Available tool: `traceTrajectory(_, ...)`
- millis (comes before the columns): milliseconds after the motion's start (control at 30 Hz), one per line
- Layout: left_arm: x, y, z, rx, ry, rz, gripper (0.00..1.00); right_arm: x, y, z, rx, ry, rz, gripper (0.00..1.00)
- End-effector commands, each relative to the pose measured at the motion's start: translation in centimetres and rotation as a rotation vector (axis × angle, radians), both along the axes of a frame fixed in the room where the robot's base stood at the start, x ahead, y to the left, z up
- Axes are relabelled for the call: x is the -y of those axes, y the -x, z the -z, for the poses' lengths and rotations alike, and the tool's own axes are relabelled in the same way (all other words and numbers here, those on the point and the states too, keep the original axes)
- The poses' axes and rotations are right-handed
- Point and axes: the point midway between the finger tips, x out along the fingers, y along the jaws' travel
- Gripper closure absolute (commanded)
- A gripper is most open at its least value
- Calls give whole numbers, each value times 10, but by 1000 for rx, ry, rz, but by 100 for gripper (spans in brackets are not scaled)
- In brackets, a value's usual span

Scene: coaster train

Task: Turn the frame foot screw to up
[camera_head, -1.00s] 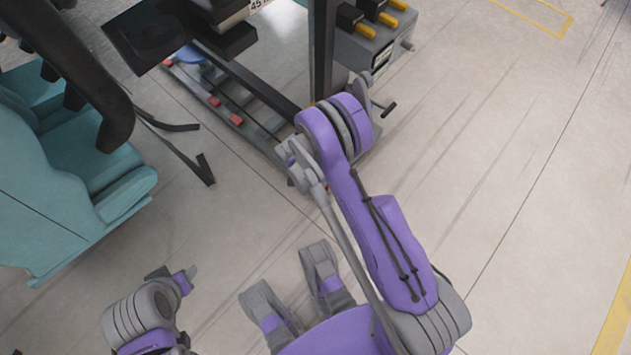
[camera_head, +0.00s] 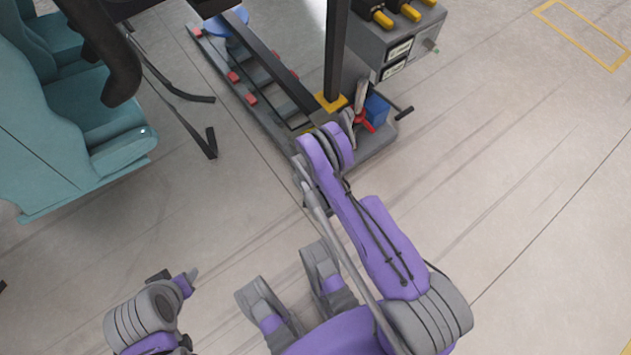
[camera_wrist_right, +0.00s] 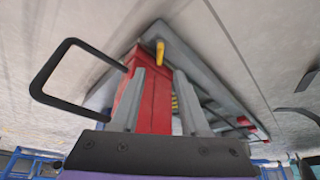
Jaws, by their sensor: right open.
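A dark upright post of the frame ends in a yellow foot plate (camera_head: 330,102) on the grey base in the head view. A red part (camera_head: 366,121) stands beside it, close to my right gripper (camera_head: 349,118), which is partly hidden by its own wrist. In the right wrist view my right gripper (camera_wrist_right: 158,82) is open, with a red block (camera_wrist_right: 154,103) showing between and beyond its fingers. A yellow peg (camera_wrist_right: 160,52) stands past it. I cannot tell which part is the foot screw, nor its setting. My left gripper (camera_head: 190,276) is low at the left, away from the frame.
A blue block (camera_head: 376,109) sits behind the red part. A grey box with yellow-handled levers (camera_head: 398,45) is at the top. Teal seats (camera_head: 95,110) stand at the left, with dark bars (camera_head: 185,120) by them. The floor at the right is clear.

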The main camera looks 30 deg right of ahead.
Motion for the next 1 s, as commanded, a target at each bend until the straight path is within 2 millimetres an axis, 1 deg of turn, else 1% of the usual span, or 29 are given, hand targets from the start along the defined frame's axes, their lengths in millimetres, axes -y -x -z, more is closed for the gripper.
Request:
traceTrajectory(33,0,-1,4,0,0,0,50,3,-3,11,0,0,2,55)
traceTrajectory(200,0,-2,11,0,0,0,50,13,-12,42,1,1,2,55)
traceTrajectory(400,0,-3,16,0,0,0,50,21,-20,69,1,-1,2,55)
traceTrajectory(500,0,-3,17,1,0,0,50,23,-22,76,1,-1,2,55)
traceTrajectory(600,0,-3,17,1,0,0,50,24,-23,80,1,-1,2,55)
traceTrajectory(867,0,-3,17,1,0,0,50,24,-23,80,0,0,1,55)
traceTrajectory(1000,0,-3,17,1,0,0,50,24,-23,80,0,0,1,80)
